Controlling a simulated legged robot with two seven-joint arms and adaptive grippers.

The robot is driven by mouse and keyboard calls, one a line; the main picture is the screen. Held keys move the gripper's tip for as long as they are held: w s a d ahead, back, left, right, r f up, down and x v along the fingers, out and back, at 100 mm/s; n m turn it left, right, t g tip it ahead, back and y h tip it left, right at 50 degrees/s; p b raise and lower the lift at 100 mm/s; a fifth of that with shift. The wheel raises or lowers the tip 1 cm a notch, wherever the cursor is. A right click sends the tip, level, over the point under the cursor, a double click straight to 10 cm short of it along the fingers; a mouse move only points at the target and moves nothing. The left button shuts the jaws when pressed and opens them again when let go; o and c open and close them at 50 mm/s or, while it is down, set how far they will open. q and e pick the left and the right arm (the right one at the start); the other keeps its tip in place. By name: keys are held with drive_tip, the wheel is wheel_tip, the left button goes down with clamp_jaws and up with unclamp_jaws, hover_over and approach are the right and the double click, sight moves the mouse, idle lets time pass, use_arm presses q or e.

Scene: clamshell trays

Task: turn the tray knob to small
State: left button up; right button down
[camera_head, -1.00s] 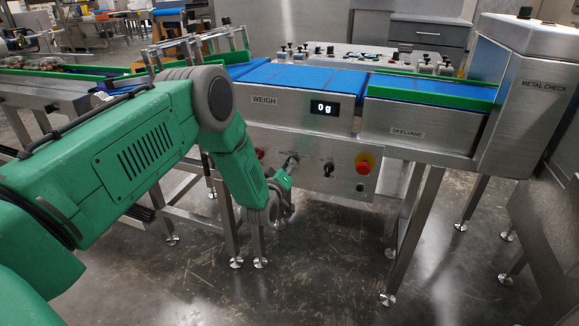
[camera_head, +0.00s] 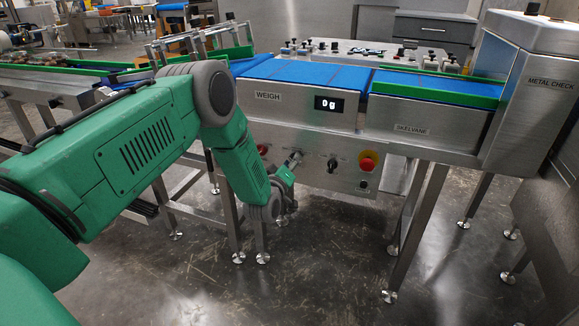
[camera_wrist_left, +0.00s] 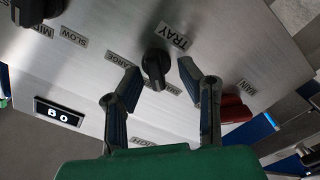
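The tray knob (camera_wrist_left: 155,66) is black and sits on the steel panel beside the TRAY label (camera_wrist_left: 173,37) in the left wrist view. My left gripper (camera_wrist_left: 160,70) is open, one finger on each side of the knob. Gaps show between fingers and knob, so it is not gripped; depth is hard to judge. In the head view my left gripper (camera_head: 287,174) is at the panel front and the tray knob is not clearly seen. My right gripper is out of view.
A red switch (camera_wrist_left: 235,108) lies right of the fingers. The display (camera_head: 329,104) reads 0 g.

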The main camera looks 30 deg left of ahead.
use_arm(q)
drive_tip(key=v, duration=1.2)
drive_tip(key=shift+a+f, duration=0.1)
drive_tip(key=shift+f, duration=0.05)
